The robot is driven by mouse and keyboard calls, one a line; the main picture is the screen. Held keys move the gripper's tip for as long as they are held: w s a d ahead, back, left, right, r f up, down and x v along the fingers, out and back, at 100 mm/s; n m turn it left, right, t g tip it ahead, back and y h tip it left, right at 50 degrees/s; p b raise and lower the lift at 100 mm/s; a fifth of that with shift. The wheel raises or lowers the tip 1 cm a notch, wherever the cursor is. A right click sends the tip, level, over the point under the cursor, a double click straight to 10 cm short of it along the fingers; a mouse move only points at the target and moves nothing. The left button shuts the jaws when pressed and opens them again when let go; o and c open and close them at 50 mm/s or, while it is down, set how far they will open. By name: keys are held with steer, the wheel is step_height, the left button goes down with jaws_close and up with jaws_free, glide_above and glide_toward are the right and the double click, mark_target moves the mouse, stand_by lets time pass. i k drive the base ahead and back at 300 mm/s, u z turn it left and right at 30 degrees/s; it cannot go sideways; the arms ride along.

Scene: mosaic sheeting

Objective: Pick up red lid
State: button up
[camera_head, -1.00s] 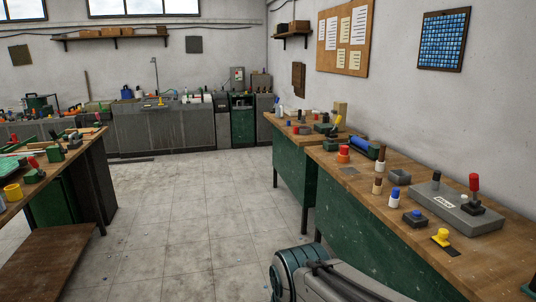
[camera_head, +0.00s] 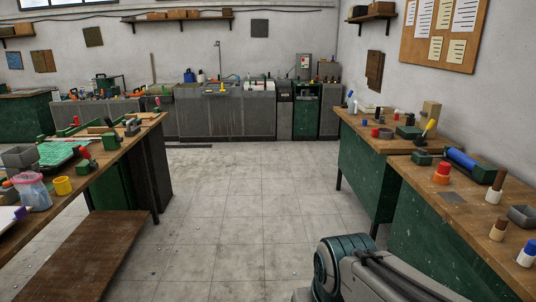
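A small red-topped orange item (camera_head: 442,173) stands on the right wooden bench, near its left edge. Its red top could be a lid, but it is too small to tell. A small dark red round piece (camera_head: 375,132) sits farther back on the right-hand benches. My gripper is out of view. Only a grey and teal link of my arm shows at the bottom right, in front of the right bench, so I cannot see what the gripper holds.
The right bench (camera_head: 480,218) also carries a blue roll (camera_head: 461,158) and a grey box (camera_head: 521,215). The left bench holds a green mosaic sheet (camera_head: 58,153) and a yellow cup (camera_head: 63,186). A brown low platform (camera_head: 80,262) lies beside it. The tiled floor (camera_head: 238,205) between is clear.

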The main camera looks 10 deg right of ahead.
mark_target(444, 168)
steer(key=z, duration=0.1)
steer(key=i, duration=1.6)
steer(key=z, duration=0.85)
steer(key=i, duration=1.2)
steer(key=z, duration=1.65)
steer(key=i, duration=0.75)
steer(key=z, duration=0.55)
